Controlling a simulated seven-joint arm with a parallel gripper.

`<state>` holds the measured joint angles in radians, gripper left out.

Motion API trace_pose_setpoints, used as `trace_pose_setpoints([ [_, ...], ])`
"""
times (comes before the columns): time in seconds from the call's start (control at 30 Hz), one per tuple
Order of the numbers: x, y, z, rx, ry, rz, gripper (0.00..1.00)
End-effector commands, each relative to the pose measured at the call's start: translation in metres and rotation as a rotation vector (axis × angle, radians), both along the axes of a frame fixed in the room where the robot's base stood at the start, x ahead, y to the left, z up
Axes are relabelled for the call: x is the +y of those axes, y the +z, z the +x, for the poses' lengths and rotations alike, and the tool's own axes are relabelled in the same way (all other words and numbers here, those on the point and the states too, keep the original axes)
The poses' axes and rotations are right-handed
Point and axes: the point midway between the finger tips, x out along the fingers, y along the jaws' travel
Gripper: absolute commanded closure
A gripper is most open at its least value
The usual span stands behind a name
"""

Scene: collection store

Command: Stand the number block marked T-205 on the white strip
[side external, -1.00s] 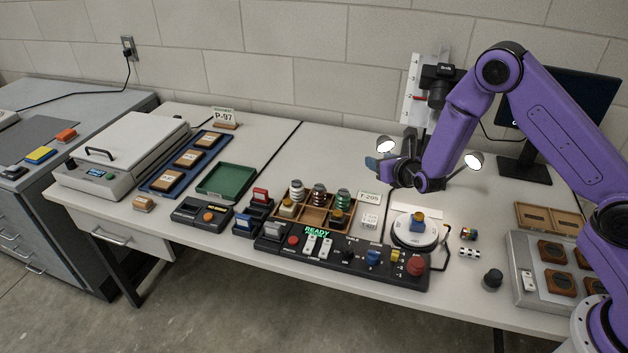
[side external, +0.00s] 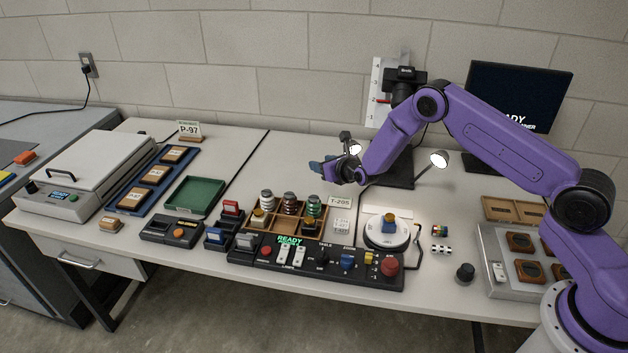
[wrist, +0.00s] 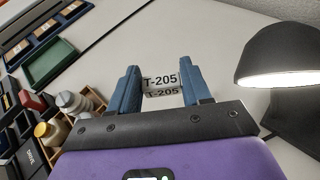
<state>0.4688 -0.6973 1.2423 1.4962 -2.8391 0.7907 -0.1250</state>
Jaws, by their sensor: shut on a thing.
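My gripper (side external: 323,168) is above the table, behind the wooden tray of jars, its blue fingers pointing left. In the wrist view, a small white block marked T-205 (wrist: 160,80) sits between the fingertips (wrist: 162,84), which are shut on it. The marking shows twice, one above the other. In the side view I cannot make out the held block. A separate white card reading T-205 (side external: 341,201) stands right of the jars, with a small lettered white stack (side external: 342,224) before it. I cannot tell for sure which surface is the white strip.
The wooden tray (side external: 282,227) with jars stands in front of my gripper; the green tray (side external: 195,193) is to its left. A lit lamp (wrist: 285,65) is close on the right in the wrist view. A P-97 sign (side external: 189,130) stands back left. Table between is clear.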

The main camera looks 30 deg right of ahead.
Motion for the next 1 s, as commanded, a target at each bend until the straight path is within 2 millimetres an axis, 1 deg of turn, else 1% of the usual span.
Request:
trace_pose_setpoints([
  [0.03,0.001,-0.009,0.004,0.004,0.000,-0.001,0.81],
  [0.2,0.002,-0.030,0.021,0.003,0.002,-0.001,0.81],
  [0.4,0.002,-0.047,0.036,0.003,0.001,-0.001,0.81],
  [0.67,0.002,-0.055,0.043,0.001,0.000,-0.001,0.81],
  [0.87,0.003,-0.079,0.044,0.005,0.002,-0.001,0.81],
  [1.0,0.002,-0.086,0.045,0.003,0.000,-0.001,0.81],
])
